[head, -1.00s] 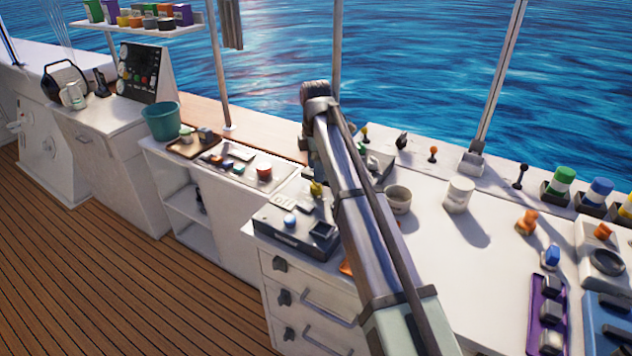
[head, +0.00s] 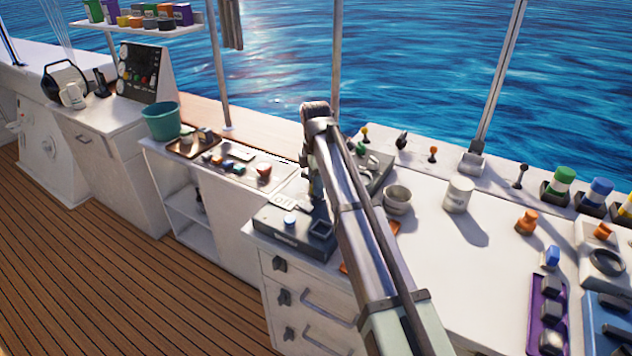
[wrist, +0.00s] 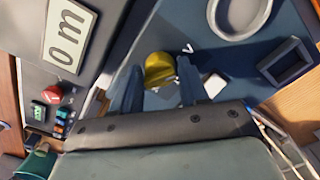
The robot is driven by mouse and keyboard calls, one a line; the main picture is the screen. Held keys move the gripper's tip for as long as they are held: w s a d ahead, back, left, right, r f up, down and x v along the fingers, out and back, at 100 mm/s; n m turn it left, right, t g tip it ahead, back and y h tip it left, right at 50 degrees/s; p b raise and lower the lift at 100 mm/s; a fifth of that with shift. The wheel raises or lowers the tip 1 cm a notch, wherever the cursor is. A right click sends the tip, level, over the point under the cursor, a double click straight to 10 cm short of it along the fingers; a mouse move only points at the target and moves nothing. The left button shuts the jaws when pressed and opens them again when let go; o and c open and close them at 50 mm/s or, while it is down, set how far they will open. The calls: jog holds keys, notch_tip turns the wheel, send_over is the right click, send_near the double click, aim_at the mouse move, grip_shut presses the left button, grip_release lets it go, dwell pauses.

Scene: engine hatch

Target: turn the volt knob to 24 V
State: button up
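The volt knob appears as a yellow knob (wrist: 160,68) in the wrist view, with a white "V" mark beside it on the dark blue-grey panel (wrist: 222,60). My gripper (wrist: 160,75) has its two blue fingers on either side of the knob. The fingers look apart, with small gaps to the knob; contact cannot be made out. In the head view my gripper (head: 316,195) points down over the grey box (head: 275,232) at the counter's left end, and the arm and gripper hide the knob. The knob's pointer and any 24 V mark cannot be read.
The wrist view shows a pale round ring (wrist: 240,15), a raised dark square frame (wrist: 287,62) and a light label with dark characters (wrist: 68,35) near the knob. In the head view, a pale cup (head: 397,200) and a white canister (head: 458,194) stand right of my arm.

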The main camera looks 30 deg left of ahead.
jog(key=c, duration=0.6)
jog(key=m, duration=0.5)
jog(key=shift+m, duration=0.4)
jog(key=m, duration=1.1)
jog(key=shift+m, duration=0.4)
jog(key=m, duration=0.6)
